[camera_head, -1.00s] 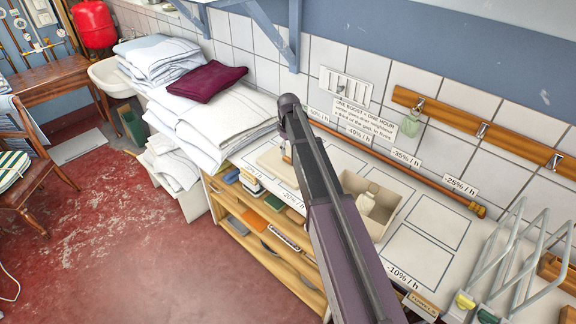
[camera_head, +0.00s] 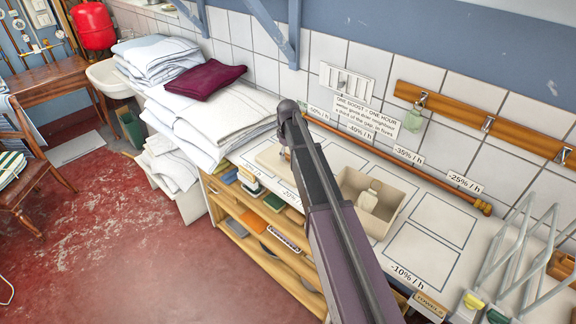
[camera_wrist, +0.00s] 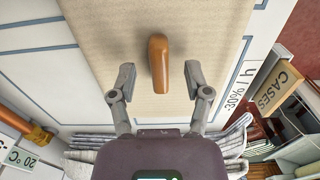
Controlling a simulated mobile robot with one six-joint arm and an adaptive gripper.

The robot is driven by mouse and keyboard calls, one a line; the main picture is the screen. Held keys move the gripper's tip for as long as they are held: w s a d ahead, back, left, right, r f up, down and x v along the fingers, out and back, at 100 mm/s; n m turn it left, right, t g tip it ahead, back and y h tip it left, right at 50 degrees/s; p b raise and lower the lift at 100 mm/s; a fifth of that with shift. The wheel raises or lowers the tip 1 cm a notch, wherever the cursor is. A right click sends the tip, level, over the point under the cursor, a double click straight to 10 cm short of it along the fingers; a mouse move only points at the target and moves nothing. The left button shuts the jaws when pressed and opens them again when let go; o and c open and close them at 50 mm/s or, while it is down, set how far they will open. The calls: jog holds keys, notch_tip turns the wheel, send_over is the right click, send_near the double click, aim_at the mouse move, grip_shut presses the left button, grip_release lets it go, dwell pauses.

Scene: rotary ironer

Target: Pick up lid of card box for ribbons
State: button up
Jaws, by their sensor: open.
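The lid (camera_wrist: 105,45) is a flat beige card panel with an orange-brown peg handle (camera_wrist: 158,62). In the wrist view my gripper (camera_wrist: 159,80) is open, one finger on each side of the handle, with a gap on both sides. I cannot tell how far down the fingers reach. In the head view the lid (camera_head: 270,157) lies on the white worktop, partly hidden by my arm. The gripper's fingers are hidden in the head view.
Stacked white linen (camera_head: 215,115) with a dark red cloth (camera_head: 208,82) lies left of the lid. A tiled wall and a copper-coloured rail (camera_head: 440,182) run behind. Metal racks (camera_head: 520,250) stand at the right. Marked worktop areas right of the box are clear.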

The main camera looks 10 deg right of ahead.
jog(key=shift+f, duration=0.5)
grip_shut()
